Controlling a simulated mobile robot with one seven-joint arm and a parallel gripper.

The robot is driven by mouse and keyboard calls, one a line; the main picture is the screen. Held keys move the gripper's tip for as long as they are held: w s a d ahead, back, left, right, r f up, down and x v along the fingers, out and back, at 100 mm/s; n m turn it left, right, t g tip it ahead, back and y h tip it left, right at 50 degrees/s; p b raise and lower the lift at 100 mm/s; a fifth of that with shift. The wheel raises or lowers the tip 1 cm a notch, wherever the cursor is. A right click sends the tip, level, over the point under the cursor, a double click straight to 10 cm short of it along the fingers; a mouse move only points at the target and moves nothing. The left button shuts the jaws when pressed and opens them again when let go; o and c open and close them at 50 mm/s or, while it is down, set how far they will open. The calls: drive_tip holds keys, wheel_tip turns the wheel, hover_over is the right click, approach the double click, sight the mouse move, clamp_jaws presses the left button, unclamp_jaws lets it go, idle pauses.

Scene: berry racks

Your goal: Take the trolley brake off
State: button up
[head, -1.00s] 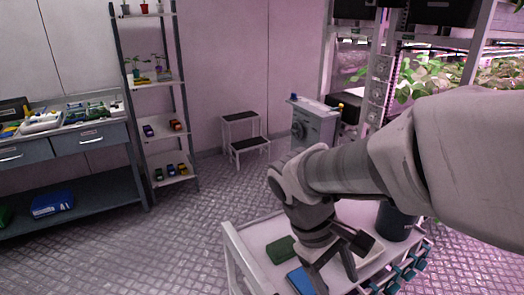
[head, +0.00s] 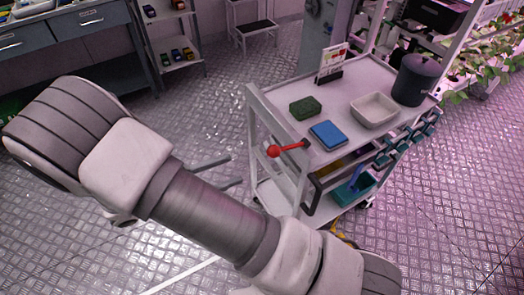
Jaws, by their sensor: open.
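The trolley (head: 355,82) stands right of centre in the head view, with a white top shelf and a lower shelf. A red lever (head: 289,148) with a round red knob (head: 273,151) sticks out to the left at the trolley's near left end, roughly level. It looks like the brake handle. My gripper (head: 236,168) is open and empty, with two dark fingers pointing right towards the trolley's left end. It is left of the red knob and apart from it in the picture. My arm hides part of the floor and the trolley's lower near corner.
On the trolley top are a green block (head: 306,107), a blue book-like item (head: 328,135), a white tray (head: 396,106), a dark pot (head: 414,80) and a card stand (head: 331,64).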

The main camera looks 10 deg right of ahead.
sight(289, 147)
drive_tip(key=shift+n+t, duration=0.5)
drive_tip(key=x, duration=1.6)
drive_tip(key=shift+f, duration=0.3)
clamp_jaws()
drive_tip(key=shift+a, duration=0.1)
